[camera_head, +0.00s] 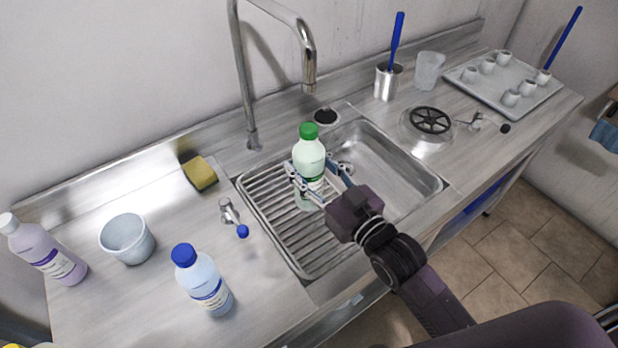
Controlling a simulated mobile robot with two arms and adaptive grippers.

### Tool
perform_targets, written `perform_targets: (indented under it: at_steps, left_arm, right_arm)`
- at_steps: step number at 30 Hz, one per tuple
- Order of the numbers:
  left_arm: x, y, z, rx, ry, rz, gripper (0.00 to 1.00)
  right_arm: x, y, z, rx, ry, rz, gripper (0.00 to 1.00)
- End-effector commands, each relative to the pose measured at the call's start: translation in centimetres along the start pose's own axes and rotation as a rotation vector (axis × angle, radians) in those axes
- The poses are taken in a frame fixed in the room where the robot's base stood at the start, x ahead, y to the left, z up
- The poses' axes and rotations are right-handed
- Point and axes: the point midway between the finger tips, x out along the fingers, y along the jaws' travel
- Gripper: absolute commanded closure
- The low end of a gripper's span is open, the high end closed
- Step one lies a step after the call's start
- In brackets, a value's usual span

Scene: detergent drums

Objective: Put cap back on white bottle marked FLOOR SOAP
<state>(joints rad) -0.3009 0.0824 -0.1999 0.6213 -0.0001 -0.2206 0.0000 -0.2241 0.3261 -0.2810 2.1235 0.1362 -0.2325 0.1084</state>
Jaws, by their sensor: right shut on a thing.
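A pale white-green bottle (309,157) with a green cap (309,131) on its top stands upright over the ribbed drainer side of the sink. The label on it is partly hidden by the fingers and too small to read. My right gripper (307,186) is shut around the lower body of this bottle. I cannot tell whether the bottle's base touches the drainer. No loose cap is clearly seen. My left gripper is not in view.
A blue-capped bottle (203,283), a white-capped purple bottle (45,250), a grey bucket (127,239) and a yellow sponge (200,173) stand left. The tall faucet (307,45) rises behind the sink (405,170). A tray of cups (477,90) lies at right.

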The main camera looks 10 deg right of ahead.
Motion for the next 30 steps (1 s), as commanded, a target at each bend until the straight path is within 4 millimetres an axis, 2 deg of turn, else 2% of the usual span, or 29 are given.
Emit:
perform_targets:
  at_steps: [8,15,18,30]
  left_arm:
    - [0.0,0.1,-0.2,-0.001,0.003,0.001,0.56]
    - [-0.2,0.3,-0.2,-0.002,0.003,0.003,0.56]
    - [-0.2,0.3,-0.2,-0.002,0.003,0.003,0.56]
    - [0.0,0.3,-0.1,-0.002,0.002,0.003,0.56]
  right_arm:
    - [0.0,0.0,-0.2,-0.001,0.007,0.0,1.0]
    - [0.0,0.0,2.8,0.0,0.004,0.0,1.0]
    - [0.0,0.0,3.5,-0.001,0.006,0.0,1.0]
    - [0.0,0.0,3.9,-0.001,0.007,0.0,1.0]
